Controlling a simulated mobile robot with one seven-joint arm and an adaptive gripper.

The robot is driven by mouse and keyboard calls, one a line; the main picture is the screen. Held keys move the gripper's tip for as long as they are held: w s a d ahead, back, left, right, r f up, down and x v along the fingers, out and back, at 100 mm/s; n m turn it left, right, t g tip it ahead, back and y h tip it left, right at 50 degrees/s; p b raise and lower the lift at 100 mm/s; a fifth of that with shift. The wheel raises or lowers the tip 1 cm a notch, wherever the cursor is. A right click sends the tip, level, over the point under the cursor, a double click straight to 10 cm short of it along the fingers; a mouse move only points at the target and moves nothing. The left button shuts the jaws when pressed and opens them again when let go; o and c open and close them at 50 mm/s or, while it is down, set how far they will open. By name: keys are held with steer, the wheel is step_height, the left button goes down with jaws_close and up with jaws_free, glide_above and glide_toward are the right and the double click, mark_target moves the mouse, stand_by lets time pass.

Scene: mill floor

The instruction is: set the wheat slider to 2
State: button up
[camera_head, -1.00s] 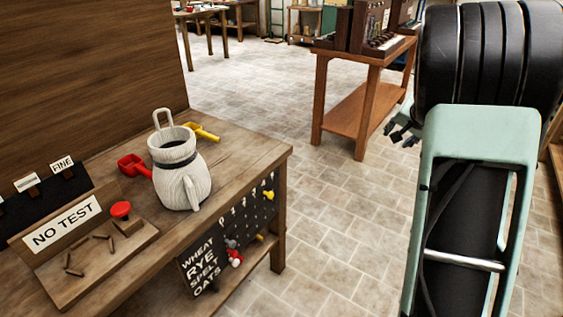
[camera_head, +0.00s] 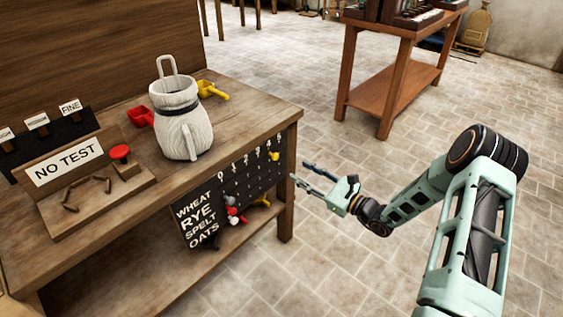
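The dark slider board (camera_head: 250,181) hangs on the front of the wooden bench, with rows lettered WHEAT, RYE, SPELT and OATS and numbers along its top edge. A yellow knob (camera_head: 273,156) sits near the right end of the top row, which appears to be the wheat row. A grey knob (camera_head: 229,200), a red-and-white knob (camera_head: 234,213) and another yellow knob (camera_head: 262,201) sit lower; their exact rows are hard to tell. My gripper (camera_head: 299,174) is open and empty, its fingers pointing left, just right of the board's right end and apart from the knobs.
A bench leg (camera_head: 287,205) is near my gripper.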

mark_target(277, 158)
steer(key=b+x, duration=0.1)
steer(key=x, duration=0.9)
steer(key=shift+w+a, duration=0.1)
steer(key=shift+a, duration=0.15)
steer(key=shift+c, duration=0.2)
jaws_close()
